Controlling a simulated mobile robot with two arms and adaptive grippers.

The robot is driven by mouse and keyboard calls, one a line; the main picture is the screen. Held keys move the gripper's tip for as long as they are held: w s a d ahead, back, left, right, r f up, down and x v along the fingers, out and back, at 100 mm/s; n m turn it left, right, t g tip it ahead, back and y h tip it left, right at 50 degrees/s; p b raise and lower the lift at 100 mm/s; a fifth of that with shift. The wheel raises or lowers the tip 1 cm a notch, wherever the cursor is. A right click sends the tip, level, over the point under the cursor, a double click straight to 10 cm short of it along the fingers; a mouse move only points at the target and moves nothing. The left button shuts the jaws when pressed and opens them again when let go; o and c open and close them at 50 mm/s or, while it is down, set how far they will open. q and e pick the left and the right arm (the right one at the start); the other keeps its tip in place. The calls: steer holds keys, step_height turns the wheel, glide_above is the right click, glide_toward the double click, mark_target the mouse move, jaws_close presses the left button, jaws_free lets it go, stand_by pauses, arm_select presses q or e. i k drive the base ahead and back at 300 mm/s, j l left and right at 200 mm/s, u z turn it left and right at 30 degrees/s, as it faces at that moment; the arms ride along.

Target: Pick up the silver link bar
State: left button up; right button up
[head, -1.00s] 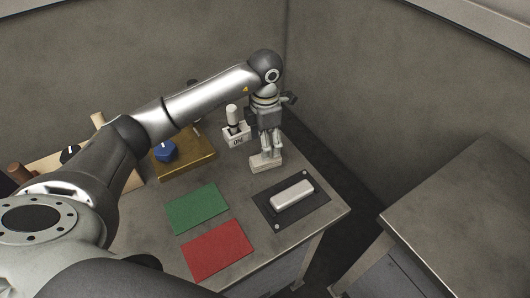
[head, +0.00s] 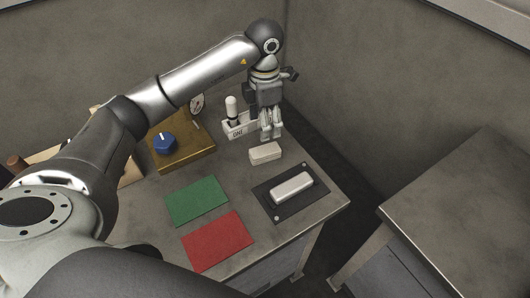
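The silver link bar (head: 292,187) looks like a pale, rounded bar. It lies on a dark rectangular plate (head: 313,195) near the right end of the table. My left gripper (head: 271,136) points down beyond the bar, up and left of it in the picture. Its fingertips are just above and behind a small pale block (head: 265,154), with nothing visible between them. The finger gap is too small to judge. My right gripper is not in view.
A green mat (head: 197,200) and a red mat (head: 217,240) lie left of the plate. A brass-coloured box (head: 184,158) with a blue knob and a white switch unit (head: 238,126) stand behind. Another grey table (head: 465,210) is at right, across a gap.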

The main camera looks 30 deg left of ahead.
mark_target(283, 192)
steer(key=k+l, duration=0.5)
steer(key=k, duration=0.15)
steer(key=k+l, duration=0.5)
steer(key=k, duration=0.2)
